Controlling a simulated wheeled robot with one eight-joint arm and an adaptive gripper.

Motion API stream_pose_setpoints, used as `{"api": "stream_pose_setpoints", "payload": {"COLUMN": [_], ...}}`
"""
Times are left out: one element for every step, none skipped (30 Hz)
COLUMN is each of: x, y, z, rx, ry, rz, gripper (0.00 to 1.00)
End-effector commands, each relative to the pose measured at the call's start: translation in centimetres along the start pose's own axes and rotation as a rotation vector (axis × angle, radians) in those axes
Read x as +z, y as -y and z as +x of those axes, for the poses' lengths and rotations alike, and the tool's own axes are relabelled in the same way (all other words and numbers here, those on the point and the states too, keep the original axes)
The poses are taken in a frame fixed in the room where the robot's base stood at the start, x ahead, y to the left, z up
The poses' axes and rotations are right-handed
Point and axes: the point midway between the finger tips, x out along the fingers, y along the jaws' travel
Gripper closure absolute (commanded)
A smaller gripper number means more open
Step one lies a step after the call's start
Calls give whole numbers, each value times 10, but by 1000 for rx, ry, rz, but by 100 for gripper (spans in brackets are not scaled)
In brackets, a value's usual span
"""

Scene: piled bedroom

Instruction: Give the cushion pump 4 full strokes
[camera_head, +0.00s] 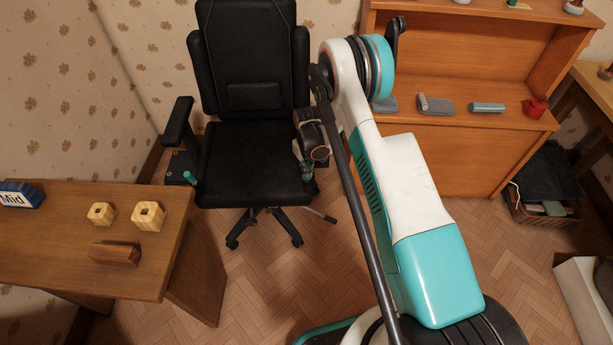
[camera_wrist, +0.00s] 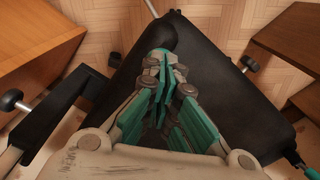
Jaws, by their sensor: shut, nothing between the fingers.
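The black office chair (camera_head: 250,165) stands mid-room, its seat below my gripper. A teal-tipped handle (camera_head: 189,178) sticks out at the left side of the seat; it also shows in the wrist view (camera_wrist: 300,162). A pale-tipped lever (camera_head: 320,215) reaches out low from under the seat's right side. I cannot tell which of these is the cushion pump. My gripper (camera_head: 307,170) is at the seat's right front corner, pointing down, well apart from the teal handle. In the wrist view its teal fingers (camera_wrist: 163,75) are together with nothing between them. They hide part of the seat.
A wooden table (camera_head: 60,235) with yellow blocks (camera_head: 148,216) and a wooden block (camera_head: 115,254) stands at left. A wooden shelf unit (camera_head: 450,150) stands behind my arm. The chair's left armrest (camera_head: 178,124) rises beside the seat. Floor (camera_head: 270,285) before the chair is clear.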

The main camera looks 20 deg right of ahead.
Motion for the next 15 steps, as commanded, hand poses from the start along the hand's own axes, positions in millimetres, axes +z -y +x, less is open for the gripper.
{"api": "stream_pose_setpoints", "payload": {"x": [0,0,0,0,0,0,0,0,0,0,0,0,0,0,0], "y": [0,0,0,0,0,0,0,0,0,0,0,0,0,0,0], "z": [2,4,5,6,7,8,9,10,11,12,13,14,15,16,17], "rx": [0,0,0,0,0,0,0,0,0,0,0,0,0,0,0], "ry": [0,0,0,0,0,0,0,0,0,0,0,0,0,0,0], "rz": [0,0,0,0,0,0,0,0,0,0,0,0,0,0,0], "gripper": [100,100,100,100,100,100,100,100,100,100,100,100,100,100,100]}}
